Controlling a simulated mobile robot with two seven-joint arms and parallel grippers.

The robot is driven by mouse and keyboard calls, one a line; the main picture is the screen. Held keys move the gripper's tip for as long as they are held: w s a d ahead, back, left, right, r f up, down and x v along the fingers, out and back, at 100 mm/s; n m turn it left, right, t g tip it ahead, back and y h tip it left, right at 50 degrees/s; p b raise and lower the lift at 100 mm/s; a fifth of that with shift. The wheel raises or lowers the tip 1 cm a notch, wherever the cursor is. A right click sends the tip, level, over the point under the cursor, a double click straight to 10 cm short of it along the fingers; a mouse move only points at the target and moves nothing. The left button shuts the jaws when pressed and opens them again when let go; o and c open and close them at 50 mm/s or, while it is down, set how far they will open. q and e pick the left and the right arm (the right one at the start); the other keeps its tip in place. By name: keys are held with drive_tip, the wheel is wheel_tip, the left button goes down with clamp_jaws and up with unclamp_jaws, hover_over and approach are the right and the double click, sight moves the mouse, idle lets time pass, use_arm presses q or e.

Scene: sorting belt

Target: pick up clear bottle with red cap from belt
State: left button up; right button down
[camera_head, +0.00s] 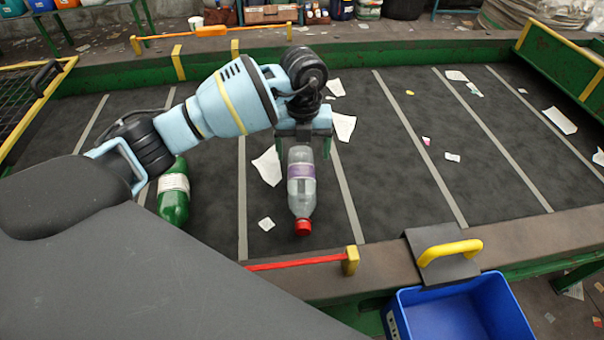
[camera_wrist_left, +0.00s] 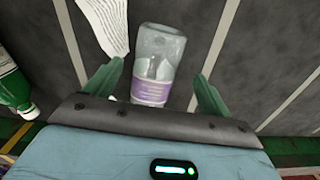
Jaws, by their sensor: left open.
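The clear bottle with a red cap (camera_head: 302,190) lies on the dark belt (camera_head: 400,190), its cap toward the belt's near edge. It has a purple and white label. In the left wrist view the bottle (camera_wrist_left: 159,62) shows between the two green fingers, and its cap end is hidden by the gripper body. My left gripper (camera_head: 307,145) is over the far end of the bottle. It is open (camera_wrist_left: 158,85), with a finger on either side and a visible gap to each. I cannot tell its height above the belt. My right gripper is not in view.
A green bottle (camera_head: 174,195) lies on the belt to the left, partly behind my arm. Paper scraps (camera_head: 268,166) lie around the clear bottle. A blue bin (camera_head: 460,312) stands at the near right, beyond the belt's rim with a yellow handle (camera_head: 450,252). A red bar (camera_head: 300,262) runs along the near edge.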

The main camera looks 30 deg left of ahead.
sight(301, 159)
use_arm(q)
drive_tip(key=shift+s+a+f, duration=0.1)
drive_tip(key=shift+s+f, duration=0.1)
drive_tip(key=shift+f, duration=1.1)
drive_tip(key=shift+s+f, duration=0.15)
drive_tip(key=shift+f, duration=1.15)
drive_tip(key=c, duration=1)
drive_tip(key=shift+c, duration=0.2)
wheel_tip(301, 159, up, 10)
drive_tip(key=shift+r+p, duration=0.1)
drive_tip(key=shift+p, duration=0.2)
